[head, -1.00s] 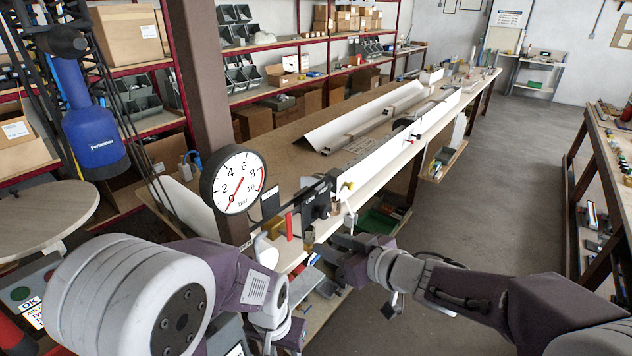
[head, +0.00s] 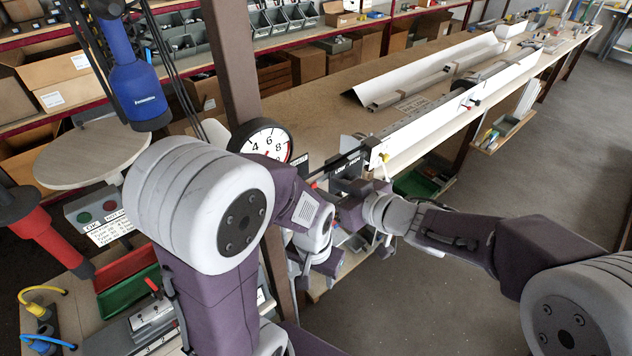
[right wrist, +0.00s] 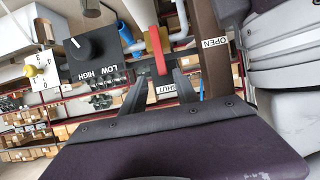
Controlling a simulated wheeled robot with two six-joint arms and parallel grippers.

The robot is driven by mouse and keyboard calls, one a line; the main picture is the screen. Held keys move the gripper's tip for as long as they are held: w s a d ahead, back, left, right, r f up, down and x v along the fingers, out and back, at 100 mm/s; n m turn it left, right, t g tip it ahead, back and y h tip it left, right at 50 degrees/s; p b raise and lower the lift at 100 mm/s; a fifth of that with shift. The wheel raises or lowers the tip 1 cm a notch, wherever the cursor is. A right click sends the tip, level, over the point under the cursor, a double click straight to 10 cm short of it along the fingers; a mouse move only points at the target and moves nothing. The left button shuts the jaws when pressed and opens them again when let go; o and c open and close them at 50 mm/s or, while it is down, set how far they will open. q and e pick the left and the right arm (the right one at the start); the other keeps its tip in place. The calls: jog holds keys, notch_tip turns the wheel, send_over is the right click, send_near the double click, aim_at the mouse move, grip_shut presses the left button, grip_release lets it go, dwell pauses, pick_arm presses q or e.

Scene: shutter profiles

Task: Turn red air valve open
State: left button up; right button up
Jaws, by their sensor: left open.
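The red air valve handle (right wrist: 157,48) shows in the right wrist view, its free end toward the SHUT label (right wrist: 166,88) and away from the OPEN label (right wrist: 214,42). My right gripper (right wrist: 160,75) is open, with one finger on each side of the handle's end; I cannot tell whether they touch it. In the head view my right gripper (head: 338,203) is at the panel, and my left arm hides most of the valve. My left gripper (head: 320,264) is lower, open, its fingertips hard to make out. The round gauge (head: 265,138) is partly covered by my left arm.
A black LOW/HIGH knob (right wrist: 88,48) and a yellow knob (right wrist: 31,72) sit beside the valve. A brown post (head: 232,70) stands by the gauge. The long workbench (head: 330,115) runs back right. The floor (head: 500,170) at right is clear.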

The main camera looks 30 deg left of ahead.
aim_at(315, 184)
jog(key=x, duration=0.5)
jog(key=shift+s+a+p, duration=0.1)
jog(key=shift+a+p, duration=0.25)
jog(key=shift+a, duration=0.15)
jog(key=shift+d+f, duration=0.1)
grip_shut()
dwell(0.8)
